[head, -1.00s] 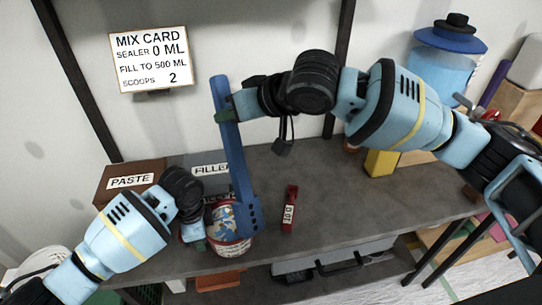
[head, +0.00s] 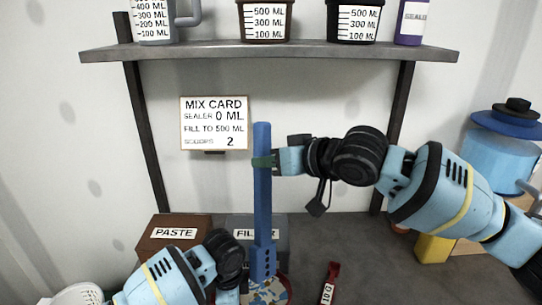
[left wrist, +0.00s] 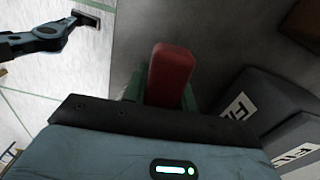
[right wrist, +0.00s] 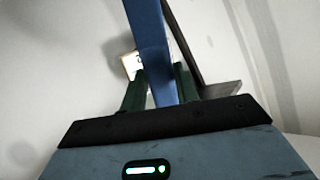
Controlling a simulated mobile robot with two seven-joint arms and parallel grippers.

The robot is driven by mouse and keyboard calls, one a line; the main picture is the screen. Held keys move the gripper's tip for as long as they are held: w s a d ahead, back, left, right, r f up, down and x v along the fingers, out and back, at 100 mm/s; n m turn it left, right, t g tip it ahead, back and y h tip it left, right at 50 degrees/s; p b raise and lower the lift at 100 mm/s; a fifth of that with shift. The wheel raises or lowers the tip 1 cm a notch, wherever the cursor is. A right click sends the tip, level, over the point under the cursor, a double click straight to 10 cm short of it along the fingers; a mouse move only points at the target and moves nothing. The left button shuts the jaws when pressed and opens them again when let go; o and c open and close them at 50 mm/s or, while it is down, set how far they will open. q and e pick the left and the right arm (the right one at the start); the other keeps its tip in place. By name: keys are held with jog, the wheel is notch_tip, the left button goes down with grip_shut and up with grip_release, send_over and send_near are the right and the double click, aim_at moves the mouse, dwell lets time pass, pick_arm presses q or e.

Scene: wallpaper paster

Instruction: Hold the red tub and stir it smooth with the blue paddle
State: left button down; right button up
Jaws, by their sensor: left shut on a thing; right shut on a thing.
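The red tub (head: 288,293) is at the bottom edge of the head view, mostly cut off, with blue, white and tan patchy contents showing. The blue paddle (head: 262,205) stands nearly upright, its holed lower end over the tub's contents; how deep it reaches I cannot tell. My right gripper (head: 266,161) is shut on the paddle's upper part, which also crosses between the fingers in the right wrist view (right wrist: 155,60). My left gripper (head: 230,294) is at the tub's left side. In the left wrist view it is shut on a red part (left wrist: 171,75), apparently the tub's handle.
The paste box (head: 172,234) and filler box (head: 275,232) stand behind the tub. A small red labelled object (head: 331,283) lies to its right. A shelf (head: 290,50) with measuring containers is above, and a mix card (head: 214,123) hangs on the wall.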

jog(key=shift+w+f, duration=0.45)
jog(key=shift+f, duration=0.25)
jog(key=shift+w+f, duration=0.4)
jog(key=shift+f, duration=0.25)
jog(key=s+f, duration=0.3)
jog(key=f, duration=0.4)
jog(key=shift+s, duration=0.1)
